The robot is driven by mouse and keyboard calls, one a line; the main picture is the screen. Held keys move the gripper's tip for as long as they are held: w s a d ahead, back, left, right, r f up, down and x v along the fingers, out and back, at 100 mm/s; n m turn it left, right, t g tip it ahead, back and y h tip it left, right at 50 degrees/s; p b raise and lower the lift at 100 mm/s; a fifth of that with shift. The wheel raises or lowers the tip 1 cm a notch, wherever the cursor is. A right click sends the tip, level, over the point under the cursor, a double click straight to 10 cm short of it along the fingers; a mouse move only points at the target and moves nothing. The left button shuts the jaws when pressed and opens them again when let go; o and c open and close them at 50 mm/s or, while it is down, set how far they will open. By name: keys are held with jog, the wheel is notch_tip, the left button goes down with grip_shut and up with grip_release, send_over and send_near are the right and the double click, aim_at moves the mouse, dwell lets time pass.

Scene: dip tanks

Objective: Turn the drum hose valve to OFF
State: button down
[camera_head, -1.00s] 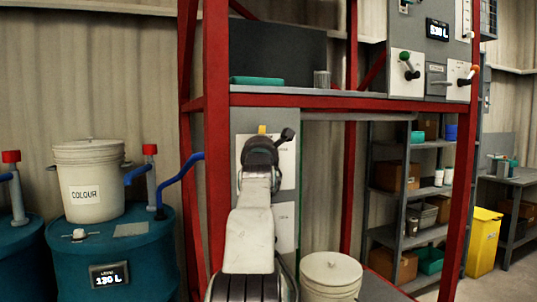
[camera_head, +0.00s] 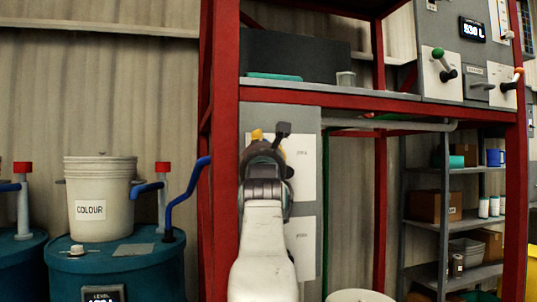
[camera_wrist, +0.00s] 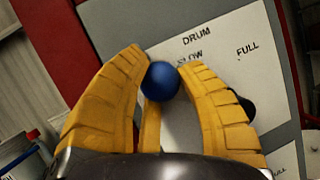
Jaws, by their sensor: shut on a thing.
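The drum hose valve shows in the wrist view as a blue ball knob (camera_wrist: 160,82) at a white plate (camera_wrist: 225,52) printed DRUM, SLOW and FULL. My gripper (camera_wrist: 164,62) has its yellow fingers shut on the knob, one on each side. The OFF mark is not readable, and the lever below the knob is hidden by the fingers. In the head view my gripper (camera_head: 258,136) is at the grey panel (camera_head: 282,112) under the shelf, and my own wrist hides the knob there.
A red rack post (camera_head: 220,170) stands just left of the panel. Teal drums (camera_head: 150,270) with blue hoses and a COLOUR bucket (camera_head: 98,225) are at the left. A shelf edge (camera_head: 350,100) runs above my gripper. A white lidded tub (camera_head: 360,296) is low right.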

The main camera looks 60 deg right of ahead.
dwell(0.4)
jog(key=c, duration=0.8)
grip_release()
jog(key=shift+a, duration=0.1)
jog(key=v, duration=1.2)
